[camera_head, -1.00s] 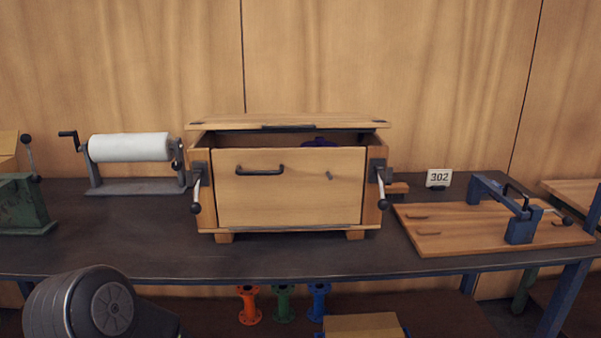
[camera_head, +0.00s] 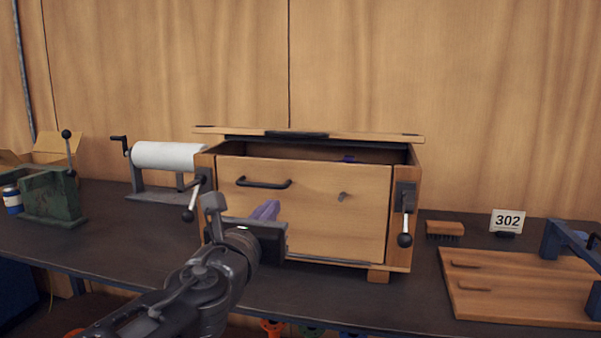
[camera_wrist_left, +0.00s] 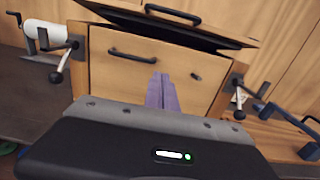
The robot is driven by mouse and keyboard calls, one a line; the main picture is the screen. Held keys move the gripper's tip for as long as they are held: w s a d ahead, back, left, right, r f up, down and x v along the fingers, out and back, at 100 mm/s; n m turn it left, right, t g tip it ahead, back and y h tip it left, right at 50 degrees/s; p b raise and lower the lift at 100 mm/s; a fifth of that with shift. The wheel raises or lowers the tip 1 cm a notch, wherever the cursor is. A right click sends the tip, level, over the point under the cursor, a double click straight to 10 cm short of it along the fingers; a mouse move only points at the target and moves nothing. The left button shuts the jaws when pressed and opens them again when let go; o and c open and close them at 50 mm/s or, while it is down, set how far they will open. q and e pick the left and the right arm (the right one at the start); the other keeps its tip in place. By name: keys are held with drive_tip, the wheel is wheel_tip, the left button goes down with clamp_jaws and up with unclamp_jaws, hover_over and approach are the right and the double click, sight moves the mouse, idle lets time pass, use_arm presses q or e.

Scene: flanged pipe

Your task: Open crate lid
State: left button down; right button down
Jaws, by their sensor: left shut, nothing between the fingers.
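A wooden crate (camera_head: 325,228) stands on the dark workbench. Its lid (camera_head: 340,135) has a dark handle and sits raised above the box, with a dark gap beneath it. The front panel has a black handle (camera_head: 264,183) and a small peg. Lever clamps hang at the left (camera_head: 194,199) and right (camera_head: 405,222) sides. My left gripper (camera_head: 268,209), with purple fingers, is shut and empty in front of the crate's front panel, below the handle. The left wrist view also shows the closed fingers (camera_wrist_left: 161,92) pointing at the panel and the lid (camera_wrist_left: 168,26) tilted above. My right gripper is not seen.
A white roll on a stand (camera_head: 168,156) and a green press (camera_head: 50,194) are at the left. A brush (camera_head: 445,229), a 302 sign (camera_head: 507,221) and a wooden board (camera_head: 510,288) are at the right.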

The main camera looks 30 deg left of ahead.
use_arm(q)
drive_tip(key=shift+w, duration=0.1)
drive_tip(key=shift+w+f, duration=0.1)
drive_tip(key=w+a+r+p, duration=0.1)
drive_tip(key=w+a+r, duration=0.2)
drive_tip(key=w, duration=0.7)
drive_tip(key=shift+a+r, duration=0.2)
drive_tip(key=shift+r, duration=0.4)
drive_tip(key=shift+p, duration=0.35)
